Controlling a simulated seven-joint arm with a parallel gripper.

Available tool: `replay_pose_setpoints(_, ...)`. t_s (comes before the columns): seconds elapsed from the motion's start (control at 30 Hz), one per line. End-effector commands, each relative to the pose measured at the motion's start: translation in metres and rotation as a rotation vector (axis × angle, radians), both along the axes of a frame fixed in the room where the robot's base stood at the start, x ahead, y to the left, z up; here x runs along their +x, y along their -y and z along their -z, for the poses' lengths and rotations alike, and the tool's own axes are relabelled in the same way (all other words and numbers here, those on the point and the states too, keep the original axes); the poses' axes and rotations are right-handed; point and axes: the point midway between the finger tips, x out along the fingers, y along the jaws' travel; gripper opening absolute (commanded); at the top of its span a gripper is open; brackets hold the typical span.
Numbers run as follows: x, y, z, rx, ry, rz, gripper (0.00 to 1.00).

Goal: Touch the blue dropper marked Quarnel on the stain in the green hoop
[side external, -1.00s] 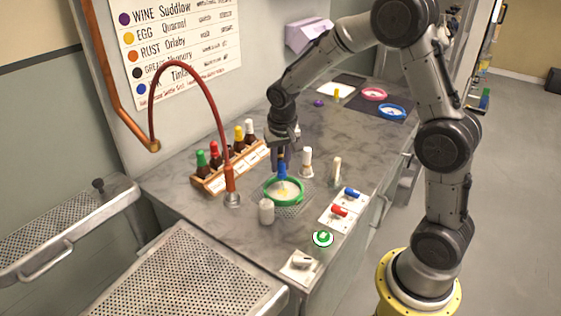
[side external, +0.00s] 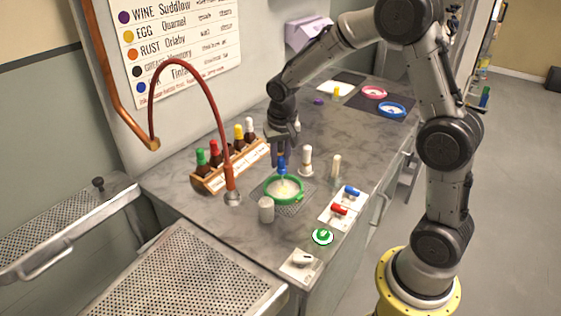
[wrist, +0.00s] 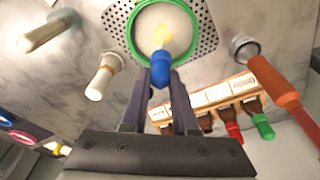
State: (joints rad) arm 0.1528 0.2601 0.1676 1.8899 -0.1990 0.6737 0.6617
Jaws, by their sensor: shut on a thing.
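The green hoop (side external: 299,197) lies on a perforated plate on the counter, holding pale cloth, directly below the dropper. In the wrist view the blue bulb (wrist: 160,72) shows between the fingers (wrist: 163,90), and a yellow stain (wrist: 163,34) shows on the cloth inside the green hoop (wrist: 131,42), beyond the bulb. Whether the tip touches the cloth cannot be told. No marking on the dropper is readable.
A rack (side external: 212,182) of capped bottles and a red hose (side external: 229,170) stand left of the hoop. A white-grey cylinder (side external: 266,210) stands in front, a white-topped post (side external: 306,160) to the right. Pink (side external: 374,93) and blue hoops (side external: 391,110) lie farther back.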

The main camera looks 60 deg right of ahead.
Motion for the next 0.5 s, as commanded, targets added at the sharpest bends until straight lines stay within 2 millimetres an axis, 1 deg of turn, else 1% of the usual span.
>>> replay_pose_setpoints(0.5, 0.000, 0.000, -0.038, 0.001, 0.002, 0.000, 0.00)
